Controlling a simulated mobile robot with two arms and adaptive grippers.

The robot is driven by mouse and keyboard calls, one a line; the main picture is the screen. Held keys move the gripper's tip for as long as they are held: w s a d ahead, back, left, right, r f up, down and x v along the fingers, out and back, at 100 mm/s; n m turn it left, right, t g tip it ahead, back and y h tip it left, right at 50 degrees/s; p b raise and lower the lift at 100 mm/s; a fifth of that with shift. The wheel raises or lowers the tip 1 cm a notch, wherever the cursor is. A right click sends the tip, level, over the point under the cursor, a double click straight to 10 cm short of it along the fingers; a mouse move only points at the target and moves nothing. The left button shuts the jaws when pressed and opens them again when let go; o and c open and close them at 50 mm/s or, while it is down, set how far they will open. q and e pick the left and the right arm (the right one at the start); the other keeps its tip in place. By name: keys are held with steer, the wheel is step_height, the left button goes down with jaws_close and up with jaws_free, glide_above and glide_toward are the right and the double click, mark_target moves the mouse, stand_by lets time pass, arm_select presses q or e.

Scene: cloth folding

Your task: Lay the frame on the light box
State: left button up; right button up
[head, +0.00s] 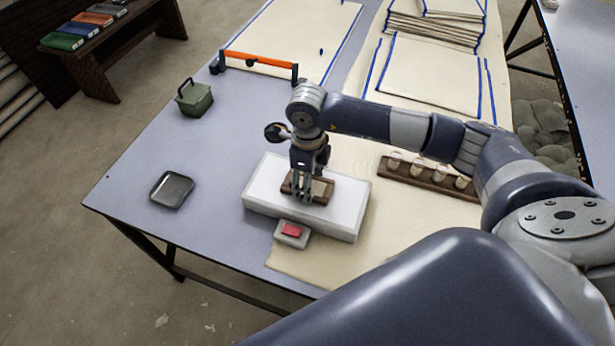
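The light box (335,218) is a white, flat slab on the grey table, in the middle of the head view. The frame (323,187), a small brown rectangle with a paler inside, is at its top, near the middle, and looks flat. My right gripper (302,196) points down over the frame, its fingers crossing in front of it. The fingers hide part of the frame. I cannot tell whether they grip it, or whether the frame touches the box all round. My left gripper is not in view.
A grey block with a red top (291,231) stands before the light box. A wooden rack with pale cups (428,176) is to its right. A metal tray (171,189), green box (194,98) and orange bar (258,62) lie left and behind. Blue-edged cloths (430,75) lie behind.

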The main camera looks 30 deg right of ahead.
steer(key=shift+f, duration=0.15)
steer(key=o, duration=1.1)
steer(key=shift+c, duration=0.2)
step_height(320, 180, up, 12)
steer(key=b, duration=0.1)
steer(key=shift+r, duration=0.2)
